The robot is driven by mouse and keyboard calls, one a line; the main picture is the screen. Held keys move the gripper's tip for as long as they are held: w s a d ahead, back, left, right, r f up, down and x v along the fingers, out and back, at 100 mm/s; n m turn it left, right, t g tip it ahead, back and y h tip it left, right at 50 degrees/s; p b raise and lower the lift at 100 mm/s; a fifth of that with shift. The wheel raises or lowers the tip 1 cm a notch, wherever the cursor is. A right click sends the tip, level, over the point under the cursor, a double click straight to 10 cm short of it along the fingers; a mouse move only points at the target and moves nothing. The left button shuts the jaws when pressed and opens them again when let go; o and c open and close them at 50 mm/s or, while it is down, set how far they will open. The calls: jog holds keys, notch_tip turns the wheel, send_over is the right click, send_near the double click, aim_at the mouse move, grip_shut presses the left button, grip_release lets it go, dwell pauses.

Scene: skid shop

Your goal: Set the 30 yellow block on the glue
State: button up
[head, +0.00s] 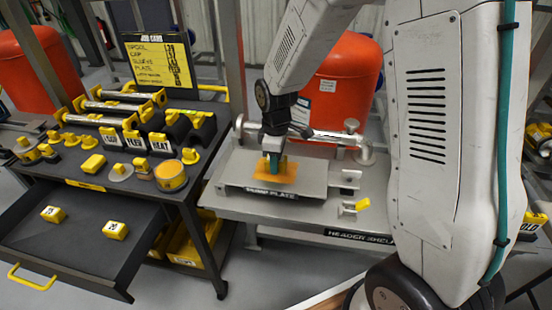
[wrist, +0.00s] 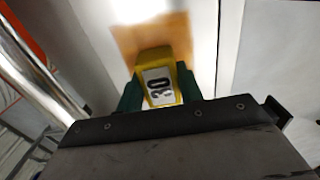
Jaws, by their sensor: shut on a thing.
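My gripper (wrist: 160,92) is shut on the yellow block (wrist: 156,68), whose white label reads 30, in the wrist view. The block sits between the green fingers, over an orange-brown patch of glue (wrist: 135,38). In the head view, my gripper (head: 273,163) points down at the glue patch (head: 288,173) on the pump plate (head: 300,189). The block is mostly hidden there by the fingers. I cannot tell whether the block touches the glue.
A pipe (head: 335,137) with fittings runs behind the plate. A bracket (head: 350,185) stands at its right. At left are a bench with yellow-handled parts, a job card (head: 160,62) and an open drawer (head: 70,250) holding two yellow blocks (head: 116,230).

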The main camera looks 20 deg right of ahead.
jog(key=shift+f, duration=0.25)
dwell(0.4)
jog(key=o, duration=1)
jog(key=shift+c, duration=0.8)
jog(key=shift+r, duration=4)
